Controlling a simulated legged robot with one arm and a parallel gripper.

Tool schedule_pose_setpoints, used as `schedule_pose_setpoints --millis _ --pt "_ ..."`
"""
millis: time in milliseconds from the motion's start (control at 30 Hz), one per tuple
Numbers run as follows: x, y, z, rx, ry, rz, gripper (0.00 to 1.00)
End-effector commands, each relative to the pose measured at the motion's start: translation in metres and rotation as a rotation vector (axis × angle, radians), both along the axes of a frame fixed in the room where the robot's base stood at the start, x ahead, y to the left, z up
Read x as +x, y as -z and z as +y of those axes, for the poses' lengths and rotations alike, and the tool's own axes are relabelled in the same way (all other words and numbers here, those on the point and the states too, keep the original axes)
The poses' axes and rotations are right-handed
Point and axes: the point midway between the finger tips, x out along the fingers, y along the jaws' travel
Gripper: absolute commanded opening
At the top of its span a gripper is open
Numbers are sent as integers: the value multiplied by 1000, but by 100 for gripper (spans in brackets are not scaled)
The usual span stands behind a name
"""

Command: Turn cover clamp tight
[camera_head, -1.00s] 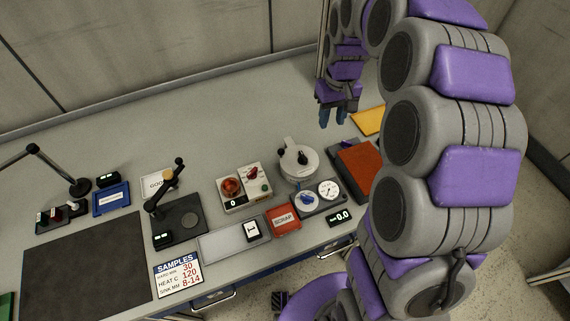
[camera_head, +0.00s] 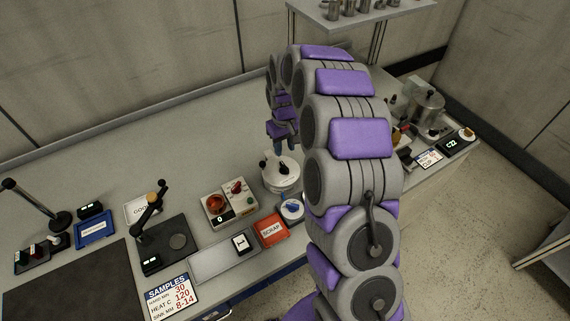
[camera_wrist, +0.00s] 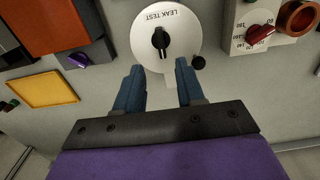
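A round white pot (camera_head: 279,182) stands on the bench left of my arm. In the wrist view its lid (camera_wrist: 180,22), marked LEAK TEST, shows from above. A black knob (camera_wrist: 160,41) with a white pointer sits at the lid's middle, and a small black ball (camera_wrist: 198,62) at its edge. I cannot tell which of these is the cover clamp. My gripper (camera_wrist: 157,72) is open and empty, its blue fingers on either side of the lid's near edge, apart from the knob. In the head view my gripper (camera_head: 278,146) hangs just behind the pot, fingers mostly hidden.
A control box (camera_head: 229,203) with a red knob stands left of the pot, with a blue knob (camera_head: 291,207) in front. A red SCRAP tray (camera_head: 271,230) lies nearby.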

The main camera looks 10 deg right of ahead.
Motion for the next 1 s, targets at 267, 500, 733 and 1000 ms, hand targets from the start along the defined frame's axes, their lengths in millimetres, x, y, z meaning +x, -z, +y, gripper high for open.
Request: schedule_pose_setpoints --millis 267,500,733,1000 --pt "0 55 -3 3 0 -1 38" --pt "0 84 -5 4 0 0 38" --pt "0 91 -2 1 -1 -3 38" --pt "0 90 -2 2 0 -3 30"
